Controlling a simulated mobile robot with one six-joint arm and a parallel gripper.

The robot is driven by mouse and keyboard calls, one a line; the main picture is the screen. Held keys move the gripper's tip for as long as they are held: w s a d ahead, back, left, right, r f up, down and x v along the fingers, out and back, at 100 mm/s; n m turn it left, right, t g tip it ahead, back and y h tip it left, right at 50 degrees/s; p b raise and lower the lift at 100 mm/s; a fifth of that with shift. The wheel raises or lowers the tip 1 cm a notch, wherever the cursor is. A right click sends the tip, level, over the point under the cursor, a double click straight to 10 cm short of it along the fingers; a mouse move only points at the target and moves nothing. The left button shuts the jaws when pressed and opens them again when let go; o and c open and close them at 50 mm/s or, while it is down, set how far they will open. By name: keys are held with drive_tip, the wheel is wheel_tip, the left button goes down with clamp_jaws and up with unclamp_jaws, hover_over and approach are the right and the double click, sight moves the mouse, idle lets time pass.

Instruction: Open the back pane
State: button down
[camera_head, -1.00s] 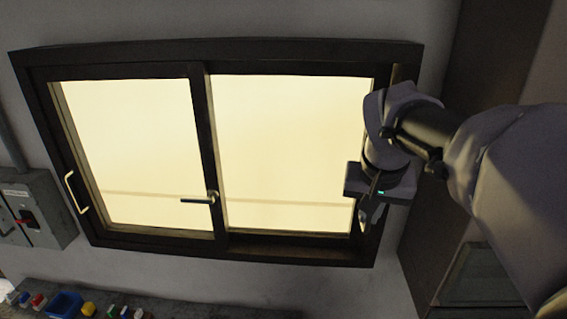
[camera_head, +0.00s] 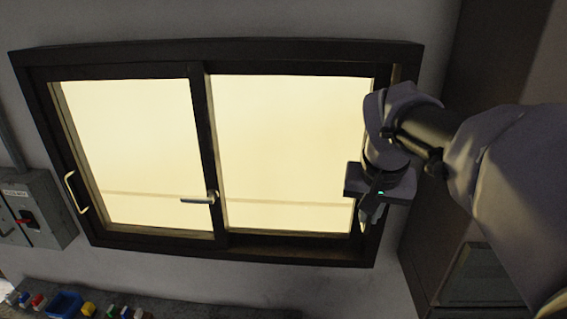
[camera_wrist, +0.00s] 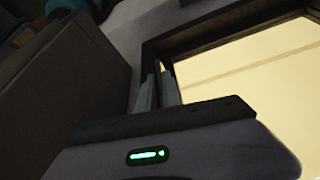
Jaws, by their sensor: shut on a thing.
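The window has a dark frame (camera_head: 300,252) and two panes side by side. The left pane (camera_head: 130,150) has a pale pull handle (camera_head: 75,192) on its left edge. A small lever handle (camera_head: 198,200) sits on the middle stile, pointing left. The right pane (camera_head: 292,150) lies behind the left one and reaches to the right jamb. My gripper (camera_head: 364,220) is at the lower right of the right pane, shut on a handle that its body mostly hides. In the wrist view my gripper's fingers (camera_wrist: 158,92) reach to the window frame's edge (camera_wrist: 152,55).
A grey electrical box (camera_head: 38,208) with a red switch is on the wall at left. A ledge below holds a blue bin (camera_head: 65,304) and several small coloured items. A tall dark cabinet (camera_head: 440,250) stands close on the right of my gripper.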

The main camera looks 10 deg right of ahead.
idle(0.3)
drive_tip(key=w+a, duration=0.3)
drive_tip(key=a, duration=0.7)
drive_tip(key=w+a, duration=0.2)
drive_tip(key=a, duration=0.8)
drive_tip(key=shift+w+a, duration=0.15)
drive_tip(key=shift+w, duration=0.25)
drive_tip(key=c, duration=1.5)
unclamp_jaws()
drive_tip(key=p+v, duration=0.2)
drive_tip(key=v, duration=1.5)
drive_tip(key=shift+s+r, duration=0.1)
drive_tip(key=shift+r, duration=0.1)
